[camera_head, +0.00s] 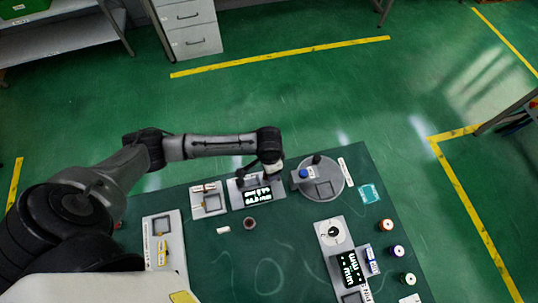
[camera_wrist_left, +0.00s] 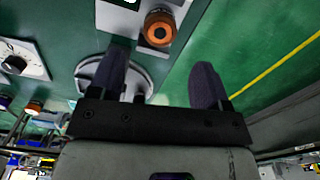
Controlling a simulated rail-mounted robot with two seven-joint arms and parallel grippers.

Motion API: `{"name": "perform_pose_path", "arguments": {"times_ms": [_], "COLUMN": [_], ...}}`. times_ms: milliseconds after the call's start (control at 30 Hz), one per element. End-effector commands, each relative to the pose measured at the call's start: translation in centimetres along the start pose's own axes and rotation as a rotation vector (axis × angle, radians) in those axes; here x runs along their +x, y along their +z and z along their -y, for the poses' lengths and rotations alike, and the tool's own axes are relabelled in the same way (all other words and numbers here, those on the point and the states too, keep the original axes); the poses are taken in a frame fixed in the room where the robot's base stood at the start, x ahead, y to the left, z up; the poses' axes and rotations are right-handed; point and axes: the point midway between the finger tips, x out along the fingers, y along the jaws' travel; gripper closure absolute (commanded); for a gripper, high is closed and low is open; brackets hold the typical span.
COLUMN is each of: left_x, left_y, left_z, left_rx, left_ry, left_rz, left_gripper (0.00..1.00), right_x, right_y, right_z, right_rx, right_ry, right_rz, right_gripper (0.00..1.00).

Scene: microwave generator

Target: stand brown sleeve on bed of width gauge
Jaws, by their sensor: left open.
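The width gauge (camera_head: 257,193) is a pale block with a lit display, on the green table mat. In the left wrist view, an orange-brown hollow cylinder, apparently the brown sleeve (camera_wrist_left: 158,27), stands upright on the gauge's grey square bed (camera_wrist_left: 149,40). In the head view my arm and gripper cover that spot. My left gripper (camera_head: 271,168) is over the gauge; its two dark fingers (camera_wrist_left: 160,78) are spread and empty, with the sleeve beyond their tips, apart from them. My right gripper is in neither view.
A separate dark brown ring (camera_head: 249,223) stands on the mat beside a small white piece (camera_head: 223,230). A round plate (camera_head: 328,192) with a blue-topped part is right of the gauge. A dial device (camera_head: 333,232) and several spools (camera_head: 398,251) stand farther right. The mat's front middle is mostly clear.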

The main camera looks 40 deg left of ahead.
Motion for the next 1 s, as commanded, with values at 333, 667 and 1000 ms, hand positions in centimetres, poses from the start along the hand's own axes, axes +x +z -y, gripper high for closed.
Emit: {"name": "perform_pose_path", "arguments": {"times_ms": [333,667,1000], "left_x": [-4.4,-4.7,-4.0], "left_y": [0.0,0.3,4.9], "left_z": [0.0,-1.4,-11.3], "left_rx": [0.0,0.017,0.048], "left_ry": [0.001,0.017,0.114], "left_rz": [0.0,-0.014,-0.244], "left_gripper": [0.29,0.29,0.29], "right_x": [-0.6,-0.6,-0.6], "right_y": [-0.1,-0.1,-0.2], "right_z": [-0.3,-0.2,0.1], "right_rx": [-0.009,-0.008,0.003], "right_ry": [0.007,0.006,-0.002], "right_rz": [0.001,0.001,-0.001], "right_gripper": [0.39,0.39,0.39]}}
